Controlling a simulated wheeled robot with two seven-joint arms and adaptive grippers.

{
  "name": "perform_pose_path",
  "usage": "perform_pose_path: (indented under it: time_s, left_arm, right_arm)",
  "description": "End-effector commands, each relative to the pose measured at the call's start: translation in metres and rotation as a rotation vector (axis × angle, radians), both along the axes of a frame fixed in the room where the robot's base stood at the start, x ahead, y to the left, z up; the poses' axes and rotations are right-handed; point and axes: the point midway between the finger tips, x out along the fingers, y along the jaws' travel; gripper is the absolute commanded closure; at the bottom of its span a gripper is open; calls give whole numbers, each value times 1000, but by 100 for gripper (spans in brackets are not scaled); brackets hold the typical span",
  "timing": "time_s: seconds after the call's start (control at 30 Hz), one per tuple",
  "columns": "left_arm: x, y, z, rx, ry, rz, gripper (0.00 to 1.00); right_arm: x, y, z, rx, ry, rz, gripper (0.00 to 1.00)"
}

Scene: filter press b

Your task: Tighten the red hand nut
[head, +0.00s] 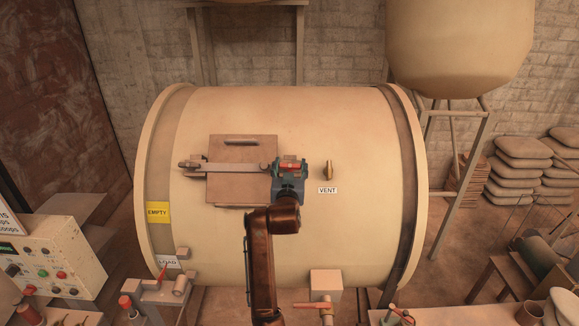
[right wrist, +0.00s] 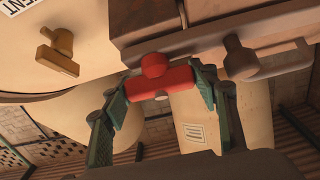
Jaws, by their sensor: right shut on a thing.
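The red hand nut (right wrist: 165,82) is a bar with a round knob on it, at the end of the clamp bar across the hatch (head: 240,155) on the big cream drum. My right gripper (head: 290,172) is at the nut, with its fingers on both ends of the bar. In the right wrist view the right gripper (right wrist: 160,90) is shut on the red nut. In the head view only a small red part of the nut (head: 290,163) shows between the fingers. The clamp bar (head: 230,167) lies across the hatch. My left gripper is in neither view.
A brass vent handle (head: 329,171) sits just right of the nut, above the VENT label. A control panel (head: 50,255) stands at the left. A red-handled valve (head: 322,303) is at the drum's bottom front. Stacked sacks (head: 525,165) stand at the right.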

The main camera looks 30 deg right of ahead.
Motion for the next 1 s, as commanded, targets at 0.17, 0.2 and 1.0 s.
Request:
perform_pose_path:
  time_s: [0.17, 0.2, 1.0]
  left_arm:
    - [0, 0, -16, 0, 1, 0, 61]
    - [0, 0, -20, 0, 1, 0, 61]
    - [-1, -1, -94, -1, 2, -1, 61]
  right_arm:
    - [1, 2, -2, 46, -31, -42, 70]
    - [1, 1, -3, 62, -41, -58, 70]
    - [-1, -1, 2, 516, -321, -549, 70]
